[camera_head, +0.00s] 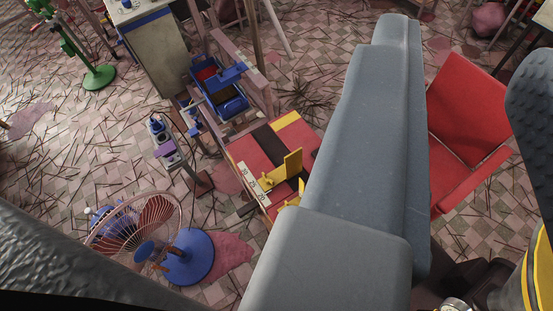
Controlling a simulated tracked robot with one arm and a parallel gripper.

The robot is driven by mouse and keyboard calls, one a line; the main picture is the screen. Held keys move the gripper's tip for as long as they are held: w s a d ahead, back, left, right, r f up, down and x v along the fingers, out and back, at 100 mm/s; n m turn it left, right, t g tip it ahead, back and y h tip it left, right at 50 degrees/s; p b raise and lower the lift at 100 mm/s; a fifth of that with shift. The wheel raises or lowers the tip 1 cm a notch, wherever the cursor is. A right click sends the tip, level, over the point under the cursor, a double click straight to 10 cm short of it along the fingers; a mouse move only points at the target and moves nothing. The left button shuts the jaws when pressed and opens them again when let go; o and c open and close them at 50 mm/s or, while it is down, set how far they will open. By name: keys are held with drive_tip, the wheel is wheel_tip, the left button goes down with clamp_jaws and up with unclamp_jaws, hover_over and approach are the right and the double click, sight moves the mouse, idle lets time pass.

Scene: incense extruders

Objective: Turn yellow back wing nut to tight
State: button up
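A yellow upright plate (284,169) stands on a red table (259,156) in the middle of the view. A second yellow piece (290,202) shows in front of it, partly hidden behind large grey-blue bodies that look like parts of my arm. A blue extruder box (229,105) with an open top stands behind the table. I cannot pick out my gripper's fingertips, and nothing is seen held.
A fan (190,257) with a blue base stands at lower left. A red chair (466,107) is at right. A green stand (98,77) is far left. Stick-strewn tiled floor is open at left.

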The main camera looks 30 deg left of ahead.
drive_tip(key=shift+a, duration=0.3)
drive_tip(key=n+g+p, duration=0.4)
drive_tip(key=n+g, duration=0.9)
drive_tip(key=g, duration=0.2)
hover_over(266, 176)
wheel_tip(266, 176, down, 50)
drive_tip(key=r, duration=0.1)
wheel_tip(266, 176, down, 14)
drive_tip(key=shift+r+p, duration=0.15)
drive_tip(key=shift+p, duration=0.4)
clamp_jaws()
